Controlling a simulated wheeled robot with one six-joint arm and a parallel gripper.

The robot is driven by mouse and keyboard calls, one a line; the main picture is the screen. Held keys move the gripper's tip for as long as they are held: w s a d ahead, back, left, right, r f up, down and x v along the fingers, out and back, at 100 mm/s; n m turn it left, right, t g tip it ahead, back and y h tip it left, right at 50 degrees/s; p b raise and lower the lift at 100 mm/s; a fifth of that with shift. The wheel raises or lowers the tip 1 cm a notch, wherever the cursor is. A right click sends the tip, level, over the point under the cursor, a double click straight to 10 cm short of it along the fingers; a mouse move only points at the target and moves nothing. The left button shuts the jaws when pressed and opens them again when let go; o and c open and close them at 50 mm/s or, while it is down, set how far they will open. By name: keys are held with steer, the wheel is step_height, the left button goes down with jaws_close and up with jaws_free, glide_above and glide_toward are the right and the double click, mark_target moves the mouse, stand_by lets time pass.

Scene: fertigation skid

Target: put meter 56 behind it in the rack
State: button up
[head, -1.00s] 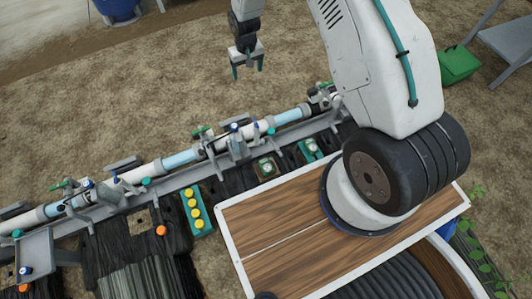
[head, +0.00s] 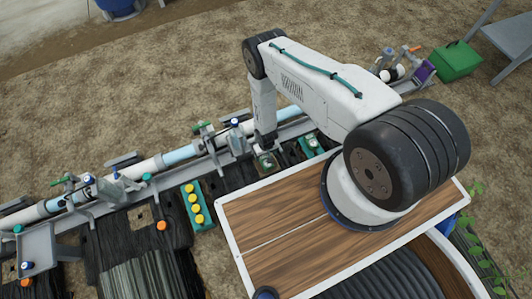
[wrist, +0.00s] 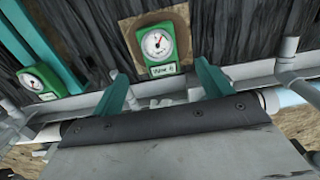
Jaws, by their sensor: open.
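In the wrist view a green meter (wrist: 159,45) with a round white dial sits on a square tan patch. Its label is too blurred to read surely. My gripper (wrist: 163,88) is open and empty, its teal fingers on either side just short of this meter, with no visible contact. A second green meter (wrist: 39,82) is at the left beside a teal rack or frame (wrist: 50,42). In the head view the first meter (head: 266,162) shows just below my wrist, and the second (head: 311,143) is to its right. My fingertips are hidden in the head view.
A pipe line (head: 176,157) with valves and grey brackets runs behind the meters. A teal block with yellow caps (head: 195,205) lies left of them. The wooden deck (head: 290,245) is close at front right. Orange knobs (head: 161,226) stand farther left.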

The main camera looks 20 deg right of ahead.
step_height(320, 180, down, 7)
steer(key=shift+r, duration=0.15)
steer(key=shift+c, duration=0.4)
steer(key=c, duration=1)
steer(key=shift+r, duration=5.55)
steer(key=shift+c, duration=0.2)
